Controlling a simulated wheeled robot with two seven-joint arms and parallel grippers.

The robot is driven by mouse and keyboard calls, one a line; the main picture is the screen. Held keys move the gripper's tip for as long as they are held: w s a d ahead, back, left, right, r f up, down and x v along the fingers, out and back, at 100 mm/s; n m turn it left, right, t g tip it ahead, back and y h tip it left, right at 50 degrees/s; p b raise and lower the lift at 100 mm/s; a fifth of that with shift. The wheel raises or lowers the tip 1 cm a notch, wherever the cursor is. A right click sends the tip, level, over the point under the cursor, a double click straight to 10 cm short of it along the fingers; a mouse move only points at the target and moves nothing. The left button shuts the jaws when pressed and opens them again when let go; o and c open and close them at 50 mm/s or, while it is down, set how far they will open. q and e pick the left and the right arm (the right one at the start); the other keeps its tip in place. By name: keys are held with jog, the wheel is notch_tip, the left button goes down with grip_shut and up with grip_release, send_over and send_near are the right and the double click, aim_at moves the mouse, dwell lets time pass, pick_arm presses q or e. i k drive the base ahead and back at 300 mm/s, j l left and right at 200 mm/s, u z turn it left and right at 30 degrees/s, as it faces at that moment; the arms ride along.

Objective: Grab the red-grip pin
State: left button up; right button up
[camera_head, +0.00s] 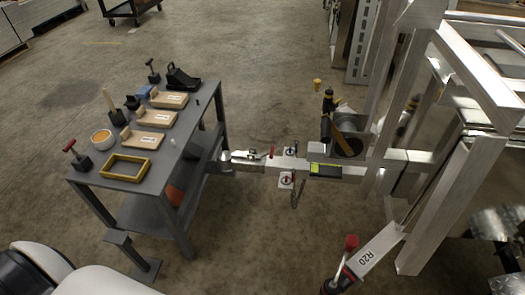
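A small upright piece with a red grip (271,152) stands at the silver trailer coupler (246,157), in the middle of the view. It is too small to tell whether it is seated in a hole. Another tool with a red T-shaped handle (70,146) and a dark block-like lower end stands on the grey table near its left corner. I cannot tell for certain which of them is the red-grip pin. Neither of my grippers is in view; only white and black parts of my own body show at the bottom left.
The grey table (150,187) holds wooden trays (151,141), a yellow frame (125,167), an orange-filled bowl (102,139) and black tools. The trailer's aluminium frame (455,200) fills the right. A red knob (351,242) rises near the bar marked R20 (368,257). Floor before the coupler is clear.

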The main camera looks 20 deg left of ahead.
aim_at(70, 145)
jog(key=u, duration=2.2)
jog(key=i+z, duration=0.35)
jog(key=i, duration=0.15)
